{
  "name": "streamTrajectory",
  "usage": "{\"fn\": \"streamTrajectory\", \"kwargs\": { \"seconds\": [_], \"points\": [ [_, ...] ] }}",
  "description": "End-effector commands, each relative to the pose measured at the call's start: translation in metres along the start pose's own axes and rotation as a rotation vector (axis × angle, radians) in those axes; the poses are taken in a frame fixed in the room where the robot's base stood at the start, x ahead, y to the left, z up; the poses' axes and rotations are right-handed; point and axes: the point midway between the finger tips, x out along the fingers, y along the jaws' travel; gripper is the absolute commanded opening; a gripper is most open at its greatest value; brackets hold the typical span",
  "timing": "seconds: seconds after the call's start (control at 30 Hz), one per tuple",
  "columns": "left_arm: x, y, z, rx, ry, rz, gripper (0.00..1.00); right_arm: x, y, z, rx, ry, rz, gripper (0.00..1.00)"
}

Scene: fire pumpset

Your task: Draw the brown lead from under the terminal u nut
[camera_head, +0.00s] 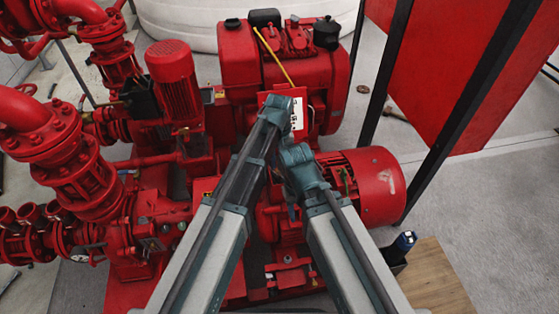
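The red electric motor (377,186) lies right of centre, low in the pumpset. Its terminal area, with a small bit of green-yellow wire (343,175), is mostly behind my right arm. I cannot make out the brown lead or the terminal u nut. My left gripper (277,112) is at the end of the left arm, in front of the red engine and left of a white label; its fingers are not clear. My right arm ends close beside it, over the near side of the motor. Its fingers are hidden behind its own links.
The red engine block (284,70) with a yellow rod (273,55) stands behind. A vertical red motor (173,86) and red pipes (65,158) fill the left. Black posts and a red panel (455,65) stand right. A wooden top (436,277) is at lower right, beside a dark holder with a blue-topped tool (404,243).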

Motion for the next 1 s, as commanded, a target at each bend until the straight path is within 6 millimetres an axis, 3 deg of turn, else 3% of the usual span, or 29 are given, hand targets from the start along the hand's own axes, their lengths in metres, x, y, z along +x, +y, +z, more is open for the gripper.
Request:
{"fn": "streamTrajectory", "kwargs": {
  "seconds": [0.53, 1.0],
  "points": [
    [0.045, 0.0, 0.0, 0.0, 0.0, 0.0, 0.33, 0.045, -0.004, -0.003, 0.0, 0.0, 0.0, 0.5],
    [0.051, 0.0, 0.0, 0.0, 0.0, 0.0, 0.33, 0.051, -0.005, -0.003, 0.0, 0.0, 0.0, 0.5]
  ]
}}
